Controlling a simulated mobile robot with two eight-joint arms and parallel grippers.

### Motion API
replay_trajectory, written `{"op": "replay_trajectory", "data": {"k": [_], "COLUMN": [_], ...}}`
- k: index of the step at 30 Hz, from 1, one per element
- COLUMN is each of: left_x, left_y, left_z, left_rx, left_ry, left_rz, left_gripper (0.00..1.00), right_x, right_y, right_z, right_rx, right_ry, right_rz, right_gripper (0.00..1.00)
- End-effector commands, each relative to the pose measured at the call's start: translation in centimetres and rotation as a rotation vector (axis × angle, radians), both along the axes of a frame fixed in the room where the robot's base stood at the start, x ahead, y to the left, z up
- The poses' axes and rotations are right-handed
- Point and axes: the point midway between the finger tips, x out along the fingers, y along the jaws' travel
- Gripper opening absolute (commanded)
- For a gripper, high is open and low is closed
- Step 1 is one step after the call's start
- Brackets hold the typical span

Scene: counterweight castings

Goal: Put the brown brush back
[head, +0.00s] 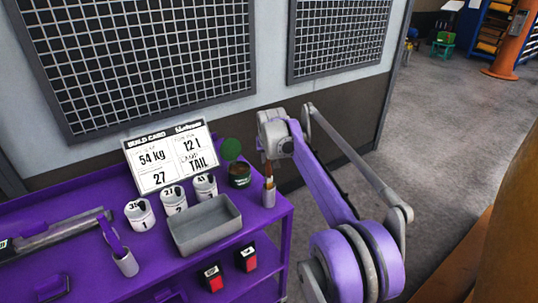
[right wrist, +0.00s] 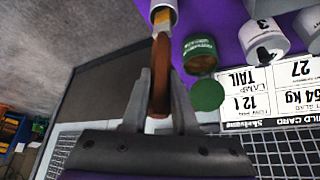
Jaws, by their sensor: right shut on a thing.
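The brown brush (right wrist: 160,72) is upright, with its brown handle between the fingers of my right gripper (right wrist: 158,112). In the head view my right gripper (head: 267,152) is above the right end of the purple cart, shut on the brush (head: 269,172). The brush's tan lower end is at the mouth of a small grey cup (head: 269,197). The cup also shows at the top of the right wrist view (right wrist: 165,5), and the tan end appears inside its rim. How deep it sits is hidden. My left gripper is not in view.
An open dark green can (head: 239,176) with a raised round green lid (head: 231,149) stands close left of the cup. A grey tray (head: 206,228), numbered white pots (head: 173,199), a build card (head: 171,157) and another cup (head: 126,263) share the purple cart (head: 80,205).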

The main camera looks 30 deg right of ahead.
Motion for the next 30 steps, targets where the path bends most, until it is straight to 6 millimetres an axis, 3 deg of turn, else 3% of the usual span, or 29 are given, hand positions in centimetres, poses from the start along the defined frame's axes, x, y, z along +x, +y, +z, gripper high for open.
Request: {"op": "replay_trajectory", "data": {"k": [16, 30], "left_x": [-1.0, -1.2], "left_y": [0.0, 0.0], "left_z": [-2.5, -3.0], "left_rx": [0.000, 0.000], "left_ry": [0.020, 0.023], "left_rz": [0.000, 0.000], "left_gripper": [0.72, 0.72], "right_x": [0.0, 0.0], "right_y": [0.0, 0.0], "right_z": [-4.5, -5.5], "right_rx": [0.000, 0.000], "right_ry": [0.001, 0.000], "right_rz": [0.001, 0.000], "right_gripper": [0.00, 0.00]}}
